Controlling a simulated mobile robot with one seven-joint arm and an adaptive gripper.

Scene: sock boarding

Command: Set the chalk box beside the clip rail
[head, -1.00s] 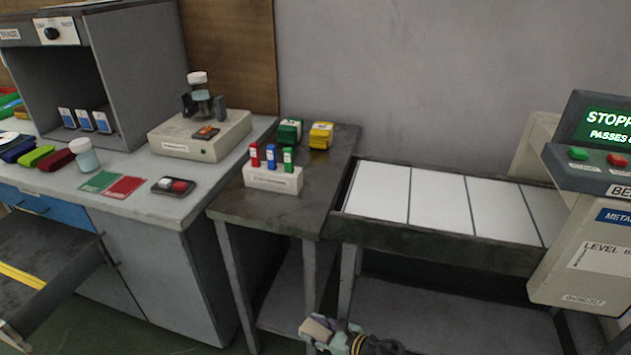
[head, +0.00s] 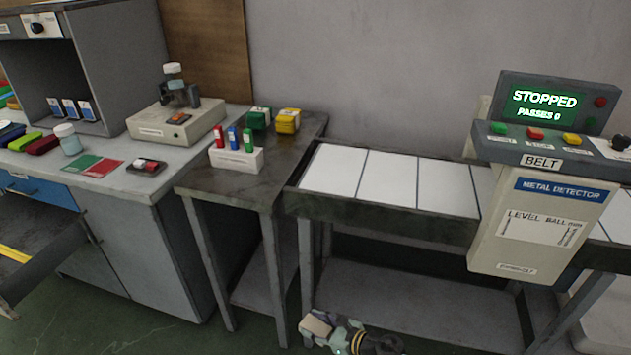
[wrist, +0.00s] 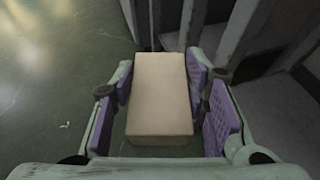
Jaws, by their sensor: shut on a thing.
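My gripper (head: 335,331) is low at the bottom of the head view, in front of the tables and below their tops. It is shut on a plain tan box, the chalk box (wrist: 159,97), which sits between the purple finger pads in the wrist view; no label shows on it. The box also shows in the head view (head: 316,323). A white block with red, blue and green upright pieces, which looks like the clip rail (head: 236,160), stands on the small dark table (head: 205,180). The gripper is well apart from it.
A green box (head: 258,118) and a yellow box (head: 288,121) stand behind the white block. Bare tabletop lies to its right. A conveyor (head: 390,182) with a metal detector (head: 540,215) is on the right. A grey bench (head: 170,170) with a device is on the left.

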